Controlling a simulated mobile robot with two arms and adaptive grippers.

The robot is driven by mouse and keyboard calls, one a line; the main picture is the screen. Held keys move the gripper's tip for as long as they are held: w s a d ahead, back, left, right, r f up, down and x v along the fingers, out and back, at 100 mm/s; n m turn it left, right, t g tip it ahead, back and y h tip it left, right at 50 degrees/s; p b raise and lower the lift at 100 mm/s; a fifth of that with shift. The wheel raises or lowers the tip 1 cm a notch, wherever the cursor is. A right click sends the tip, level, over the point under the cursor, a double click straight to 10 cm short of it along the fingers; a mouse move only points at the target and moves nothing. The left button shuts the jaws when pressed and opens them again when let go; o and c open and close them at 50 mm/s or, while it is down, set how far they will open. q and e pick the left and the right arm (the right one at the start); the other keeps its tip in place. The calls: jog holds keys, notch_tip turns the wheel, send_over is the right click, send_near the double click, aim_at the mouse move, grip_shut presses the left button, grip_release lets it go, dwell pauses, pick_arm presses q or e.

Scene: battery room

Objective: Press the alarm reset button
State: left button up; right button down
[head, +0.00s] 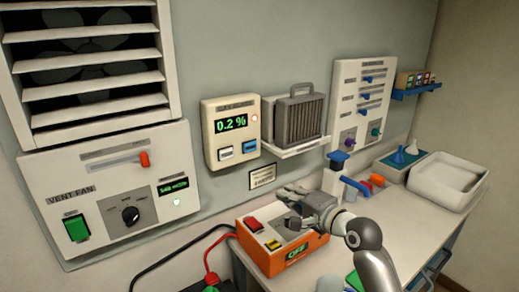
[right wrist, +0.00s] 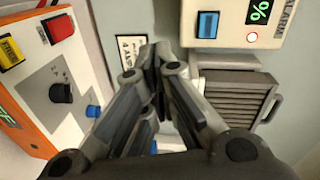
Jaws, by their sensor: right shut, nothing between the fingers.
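The alarm panel (head: 215,140) is a cream wall box with a green "0.2 %" display, a small lit red lamp and two buttons. One button is white (head: 225,153) and the other is blue (head: 249,146); their labels are too small to read. The blue button (right wrist: 207,24) also shows in the right wrist view, at the top right of the fingers. My right gripper (head: 284,194) is shut and empty, below and to the right of the panel, apart from it. Its fingertips also show in the right wrist view (right wrist: 157,55). My left gripper is not in view.
An orange charger-like box (head: 282,258) with red and yellow switches stands on the bench below my right gripper. A grey ribbed unit (head: 299,117) sits on a wall shelf right of the panel. The vent fan panel (head: 110,190) is at left, a white tray (head: 447,180) at right.

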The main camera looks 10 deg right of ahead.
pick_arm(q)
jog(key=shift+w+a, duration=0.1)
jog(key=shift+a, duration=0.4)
pick_arm(e)
notch_tip(320, 180, up, 6)
jog(key=w+d+m+t, duration=0.1)
jog(key=shift+w+r+m+y, duration=0.15)
jog(key=shift+w+m+y, duration=0.15)
jog(key=shift+m, duration=0.1)
jog(key=shift+w, duration=0.1)
jog(key=p, duration=0.4)
send_near(255, 146)
jog(key=x, duration=0.6)
jog(key=shift+w+a, duration=0.2)
jog(key=shift+w, duration=0.4)
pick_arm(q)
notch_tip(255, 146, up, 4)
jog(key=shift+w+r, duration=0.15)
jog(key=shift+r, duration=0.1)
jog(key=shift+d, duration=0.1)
